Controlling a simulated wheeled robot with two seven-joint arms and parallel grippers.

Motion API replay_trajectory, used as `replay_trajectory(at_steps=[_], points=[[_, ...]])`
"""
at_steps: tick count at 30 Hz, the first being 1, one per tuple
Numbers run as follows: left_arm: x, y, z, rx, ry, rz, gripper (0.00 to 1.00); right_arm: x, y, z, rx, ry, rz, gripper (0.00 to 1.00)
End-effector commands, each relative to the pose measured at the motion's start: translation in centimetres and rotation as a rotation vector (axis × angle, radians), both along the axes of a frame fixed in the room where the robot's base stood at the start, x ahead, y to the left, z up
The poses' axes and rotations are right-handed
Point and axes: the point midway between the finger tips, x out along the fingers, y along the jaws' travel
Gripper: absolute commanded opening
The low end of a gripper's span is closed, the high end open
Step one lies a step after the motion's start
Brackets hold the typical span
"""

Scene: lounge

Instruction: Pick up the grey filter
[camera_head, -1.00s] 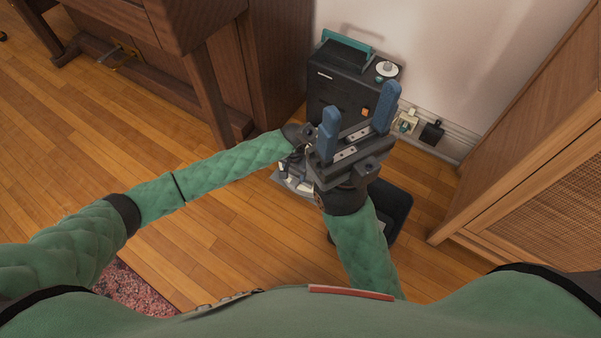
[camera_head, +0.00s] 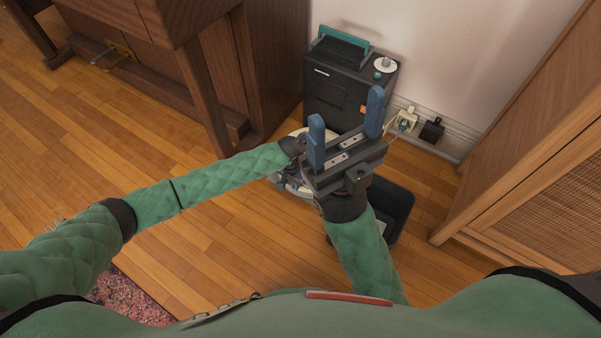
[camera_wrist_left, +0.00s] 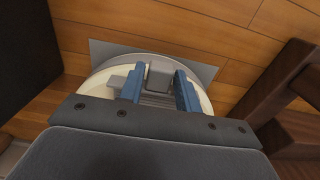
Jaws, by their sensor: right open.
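A small grey block (camera_wrist_left: 160,75), apparently the grey filter, shows in the left wrist view at the middle of a pale round device. The device (camera_wrist_left: 207,102) has a cream rim, and it shows partly in the head view (camera_head: 291,188) on the floor. My left gripper (camera_wrist_left: 159,84) is over the device, its blue fingers on either side of the block. Whether they touch it is not clear. In the head view my left gripper is mostly hidden behind my right gripper (camera_head: 345,128), which is open and empty, fingers pointing up.
A black cabinet-like machine (camera_head: 336,92) stands against the wall, with sockets (camera_head: 432,130) beside it. A dark bin (camera_head: 398,205) is behind my right forearm. Dark wooden furniture (camera_head: 205,90) is at the left, a wooden cabinet (camera_head: 530,170) at the right.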

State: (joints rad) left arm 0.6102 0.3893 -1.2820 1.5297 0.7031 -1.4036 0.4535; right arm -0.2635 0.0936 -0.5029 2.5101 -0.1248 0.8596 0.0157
Motion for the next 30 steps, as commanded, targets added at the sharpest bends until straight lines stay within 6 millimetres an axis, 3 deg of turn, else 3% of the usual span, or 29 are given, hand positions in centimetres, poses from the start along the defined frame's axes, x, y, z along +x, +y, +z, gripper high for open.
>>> replay_trajectory(at_steps=[1,4,14,22,30], points=[[0.0,0.0,0.0,0.000,0.000,0.000,0.23,0.0,0.0,0.0,0.001,0.000,0.000,0.62],[0.0,0.0,0.0,0.000,0.000,0.000,0.04,0.0,0.0,0.1,0.003,-0.001,0.000,0.62],[0.0,0.0,0.5,0.000,0.000,0.000,0.04,0.1,0.0,0.6,0.010,-0.003,0.000,0.62],[0.0,0.0,5.1,-0.001,0.000,0.000,0.04,0.0,-0.5,3.4,0.040,-0.009,0.014,0.62],[-1.6,-6.0,8.1,-0.002,0.002,-0.001,0.04,-0.3,-1.2,5.5,0.086,-0.027,0.027,0.62]])
